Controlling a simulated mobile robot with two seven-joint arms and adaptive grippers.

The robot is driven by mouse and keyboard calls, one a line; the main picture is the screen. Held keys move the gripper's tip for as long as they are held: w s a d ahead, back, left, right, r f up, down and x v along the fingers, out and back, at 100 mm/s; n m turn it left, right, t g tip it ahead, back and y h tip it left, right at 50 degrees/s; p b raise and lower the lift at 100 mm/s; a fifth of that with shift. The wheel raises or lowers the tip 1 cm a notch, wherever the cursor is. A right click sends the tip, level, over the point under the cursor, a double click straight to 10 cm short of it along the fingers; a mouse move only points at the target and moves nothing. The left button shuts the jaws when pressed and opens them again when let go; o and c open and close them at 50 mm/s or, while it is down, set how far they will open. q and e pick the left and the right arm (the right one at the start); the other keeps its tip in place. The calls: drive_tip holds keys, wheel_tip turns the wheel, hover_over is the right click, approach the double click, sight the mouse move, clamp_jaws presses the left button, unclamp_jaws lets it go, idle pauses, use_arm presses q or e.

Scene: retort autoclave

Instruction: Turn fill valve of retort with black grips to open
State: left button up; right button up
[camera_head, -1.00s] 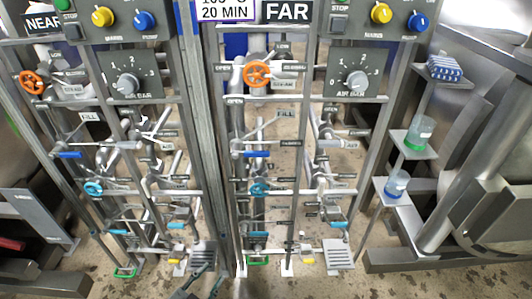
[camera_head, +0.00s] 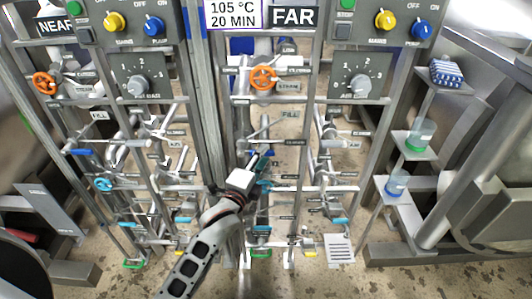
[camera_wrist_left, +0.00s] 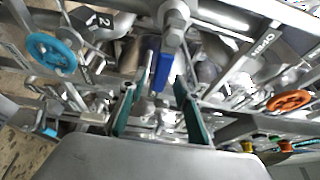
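The far panel's fill valve has a blue lever (camera_head: 268,153) below its FILL label (camera_head: 289,115). In the left wrist view the blue lever (camera_wrist_left: 156,66) points toward my gripper and shows between the fingertips, with gaps on both sides. My left gripper (camera_head: 261,166) reaches up from below to this lever and partly hides it. In the wrist view its two green-padded fingers (camera_wrist_left: 164,88) are apart. The near panel's blue fill lever (camera_head: 78,152) lies sideways at the left. I see no black grips clearly. My right gripper is out of view.
An orange handwheel (camera_head: 263,77) sits above the lever, and a teal wheel (camera_wrist_left: 52,54) is close by in the wrist view. Pipes and frame posts crowd the gripper. Shelves at the right hold a green-based beaker (camera_head: 419,135) and a blue-based one (camera_head: 397,183).

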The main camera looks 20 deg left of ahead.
use_arm(q)
drive_tip(key=shift+w+d, duration=0.15)
drive_tip(key=shift+w, duration=1.1)
clamp_jaws()
